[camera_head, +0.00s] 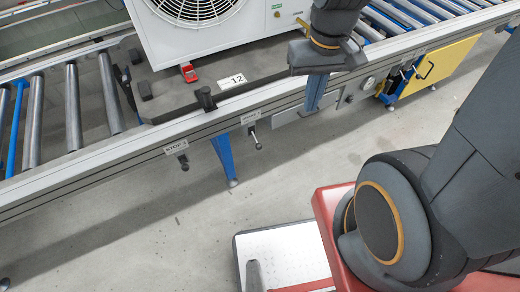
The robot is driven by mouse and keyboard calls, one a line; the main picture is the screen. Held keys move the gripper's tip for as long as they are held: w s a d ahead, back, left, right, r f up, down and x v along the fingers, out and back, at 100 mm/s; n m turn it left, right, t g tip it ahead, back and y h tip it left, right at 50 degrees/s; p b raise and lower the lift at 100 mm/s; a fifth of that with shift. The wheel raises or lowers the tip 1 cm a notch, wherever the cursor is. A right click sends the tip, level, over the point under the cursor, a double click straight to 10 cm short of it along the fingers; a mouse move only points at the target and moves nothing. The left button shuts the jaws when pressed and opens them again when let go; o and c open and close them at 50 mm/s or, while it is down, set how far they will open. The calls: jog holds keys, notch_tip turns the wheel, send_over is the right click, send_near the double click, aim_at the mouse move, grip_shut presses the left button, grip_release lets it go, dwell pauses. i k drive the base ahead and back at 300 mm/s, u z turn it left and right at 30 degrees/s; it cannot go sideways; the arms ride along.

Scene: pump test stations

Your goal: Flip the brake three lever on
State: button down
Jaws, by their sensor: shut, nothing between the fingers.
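A small lever (255,139) with a pale knob hangs below the conveyor's front rail, under a white label (250,117). The label's print is too small to read surely; it may say brake three. A second lever (183,162) hangs further left under a label (176,146) that seems to read STOP 3. My gripper (301,57) is at the top centre, over the conveyor's front edge, to the right of and above the pale-knobbed lever in the picture. It is shut and empty, apart from both levers. Its fingertips are hard to make out.
A white fan unit (196,35) sits on a dark pallet (185,92) with a tag marked 12 (232,81) and a red clip (189,73). The front rail (100,161) runs across. A blue leg (224,160) stands below. The floor in front is mostly clear.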

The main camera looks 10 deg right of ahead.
aim_at(258, 147)
jog(key=u, duration=0.95)
jog(key=k, duration=0.95)
jog(key=z, duration=0.8)
jog(key=i, duration=0.5)
jog(key=z, duration=0.1)
